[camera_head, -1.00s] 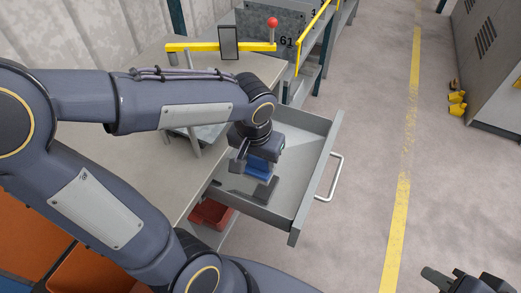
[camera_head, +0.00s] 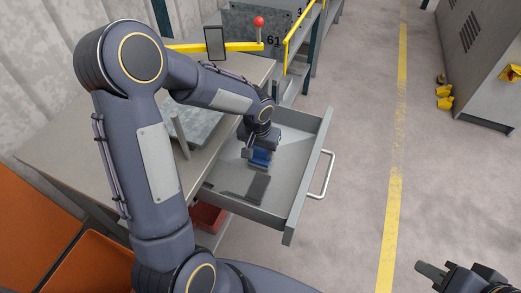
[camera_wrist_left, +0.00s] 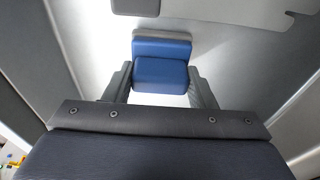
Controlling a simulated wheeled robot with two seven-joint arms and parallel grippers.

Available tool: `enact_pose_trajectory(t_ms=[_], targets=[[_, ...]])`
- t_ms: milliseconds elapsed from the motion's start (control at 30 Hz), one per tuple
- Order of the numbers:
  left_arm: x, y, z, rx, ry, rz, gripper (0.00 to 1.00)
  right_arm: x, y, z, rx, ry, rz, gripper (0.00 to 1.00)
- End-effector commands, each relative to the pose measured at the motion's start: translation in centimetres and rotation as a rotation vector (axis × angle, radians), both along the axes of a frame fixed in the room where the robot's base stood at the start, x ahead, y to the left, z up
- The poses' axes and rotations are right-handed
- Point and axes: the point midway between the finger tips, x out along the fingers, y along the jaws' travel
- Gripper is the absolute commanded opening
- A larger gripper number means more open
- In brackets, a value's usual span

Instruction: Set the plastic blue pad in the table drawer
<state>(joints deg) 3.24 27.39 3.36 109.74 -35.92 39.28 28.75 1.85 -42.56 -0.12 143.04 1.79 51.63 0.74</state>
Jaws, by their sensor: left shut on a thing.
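The blue pad (camera_head: 261,157) is between the fingers of my left gripper (camera_head: 256,156), inside the outline of the open table drawer (camera_head: 296,150). In the left wrist view the blue pad (camera_wrist_left: 160,73) sits between both fingers of the left gripper (camera_wrist_left: 160,88), with pale drawer surface beyond. The gripper is shut on the pad. I cannot tell whether the pad touches the drawer floor. My right gripper (camera_head: 432,271) is at the bottom right, partly cut off by the frame, away from the drawer; its opening is unclear.
A dark patch (camera_head: 258,188), possibly a shadow, shows on the drawer floor. The drawer handle (camera_head: 322,175) faces the open floor. A red bin (camera_head: 207,216) is below the drawer. The worktop (camera_head: 75,160) is behind my left arm. A grey cabinet (camera_head: 488,60) stands at right.

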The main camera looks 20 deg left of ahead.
Motion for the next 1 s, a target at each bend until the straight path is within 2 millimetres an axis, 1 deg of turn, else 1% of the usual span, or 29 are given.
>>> enact_pose_trajectory(t_ms=[33, 267, 400, 433, 567, 833, 933, 1000], targets=[[0.0, 0.0, -0.4, 0.000, 0.001, 0.001, 0.29, 0.0, 0.0, -0.1, 0.000, 0.000, 0.000, 0.30], [0.0, 0.0, -0.4, 0.000, -0.001, 0.002, 0.29, 0.0, 0.0, -0.1, 0.000, 0.000, 0.000, 0.30], [0.0, 0.0, -0.9, 0.000, -0.001, 0.001, 0.29, 0.0, 0.0, -0.6, 0.000, 0.000, 0.000, 0.30], [0.0, 0.0, -0.7, 0.000, -0.001, 0.001, 0.55, 0.0, 0.0, -0.4, 0.000, 0.000, 0.000, 0.30], [0.0, 0.0, -0.7, 0.000, -0.001, 0.001, 0.71, 0.0, 0.0, -0.4, 0.000, 0.000, 0.000, 0.30], [0.0, 0.0, -0.6, 0.000, -0.001, 0.001, 0.72, 0.0, 0.0, -0.3, 0.000, 0.000, 0.000, 0.30], [0.0, 0.0, 0.0, 0.000, -0.001, 0.002, 0.72, 0.0, 0.0, 0.3, 0.000, 0.000, 0.000, 0.30], [-0.1, 0.0, 0.6, 0.000, -0.005, 0.001, 0.72, 0.0, 0.0, 0.2, 0.000, 0.000, 0.000, 0.30]])
